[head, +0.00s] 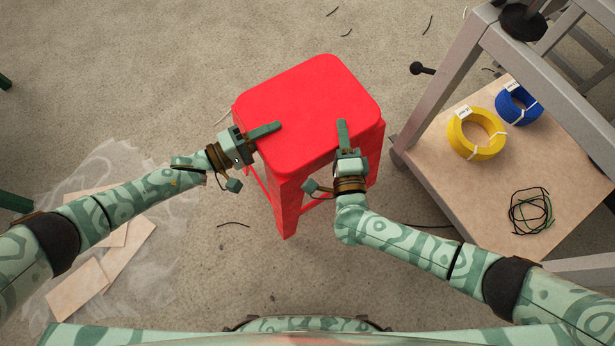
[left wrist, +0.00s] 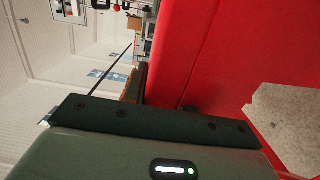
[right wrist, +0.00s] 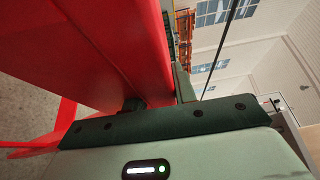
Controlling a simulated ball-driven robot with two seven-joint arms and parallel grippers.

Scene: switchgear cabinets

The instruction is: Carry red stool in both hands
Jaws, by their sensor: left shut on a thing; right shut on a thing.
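The red stool (head: 308,100) stands in the middle of the head view, its square seat seen from above and its legs below. My left gripper (head: 262,135) is shut on the seat's left edge, one finger lying over the top. My right gripper (head: 343,140) is shut on the seat's near edge, one finger also over the top. The stool's red side fills much of the left wrist view (left wrist: 220,50) and of the right wrist view (right wrist: 90,45). The lower fingers are hidden under the seat in the head view. I cannot tell whether the legs touch the floor.
At right, a grey metal frame (head: 440,100) has a wooden shelf (head: 465,205) holding a yellow cable coil (head: 477,133), a blue coil (head: 519,105) and loose dark wire (head: 530,211). Flat boards (head: 100,265) lie on the floor at left. Floor beyond the stool is mostly clear, with wire scraps.

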